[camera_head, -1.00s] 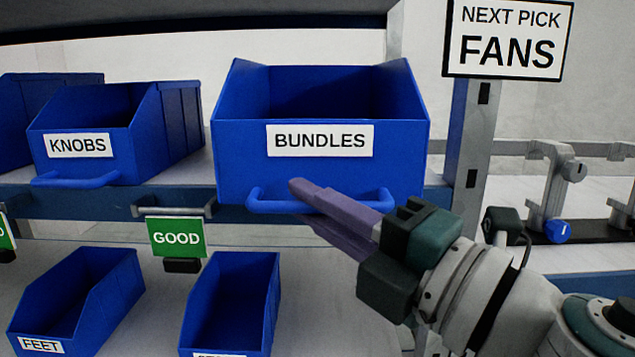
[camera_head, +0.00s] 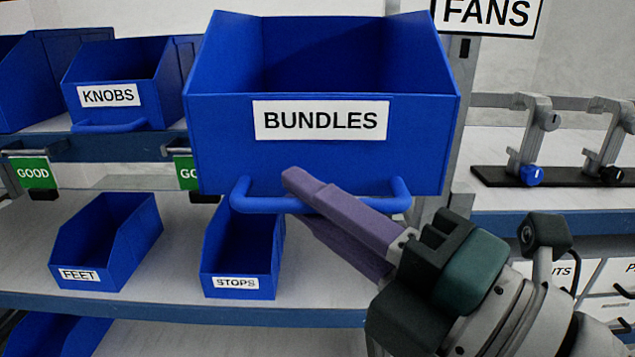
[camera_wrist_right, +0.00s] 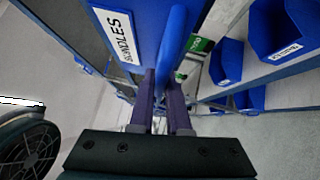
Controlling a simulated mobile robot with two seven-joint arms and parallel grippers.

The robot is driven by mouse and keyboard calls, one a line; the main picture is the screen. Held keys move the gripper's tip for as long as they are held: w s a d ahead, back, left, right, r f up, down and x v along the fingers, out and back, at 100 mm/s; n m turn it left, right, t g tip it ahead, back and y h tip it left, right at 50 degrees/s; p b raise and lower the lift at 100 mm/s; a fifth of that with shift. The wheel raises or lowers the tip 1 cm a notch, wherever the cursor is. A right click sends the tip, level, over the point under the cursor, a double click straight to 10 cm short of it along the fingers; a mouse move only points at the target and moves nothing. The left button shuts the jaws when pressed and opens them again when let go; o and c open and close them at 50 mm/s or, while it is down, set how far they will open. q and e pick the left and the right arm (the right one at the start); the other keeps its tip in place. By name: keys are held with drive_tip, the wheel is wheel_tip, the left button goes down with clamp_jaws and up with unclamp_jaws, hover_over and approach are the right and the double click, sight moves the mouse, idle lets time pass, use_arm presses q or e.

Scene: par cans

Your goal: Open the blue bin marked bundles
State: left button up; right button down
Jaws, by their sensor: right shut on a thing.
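The blue bin marked BUNDLES (camera_head: 220,150) is large in the middle of the head view and sticks out in front of the shelf. Its blue bar handle (camera_head: 262,204) runs along the lower front. My right gripper (camera_head: 296,196) has its purple fingers shut on the handle, one above and one below. In the right wrist view the handle (camera_wrist_right: 172,45) runs between the fingers (camera_wrist_right: 160,88), and the BUNDLES label (camera_wrist_right: 118,36) shows beside it. The inside of the bin looks empty as far as it shows. My left gripper is not in view.
A KNOBS bin (camera_head: 150,92) stands to the left on the same shelf. FEET (camera_head: 110,235) and STOPS (camera_head: 240,250) bins sit on the shelf below. A grey post (camera_head: 462,90) rises behind the right side. Clamps (camera_head: 528,150) stand on a bench at right.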

drive_tip(key=c, duration=1.2)
unclamp_jaws()
drive_tip(key=shift+o, duration=0.2)
drive_tip(key=b+v, duration=0.1)
drive_tip(key=v, duration=0.9)
drive_tip(key=shift+b, duration=0.4)
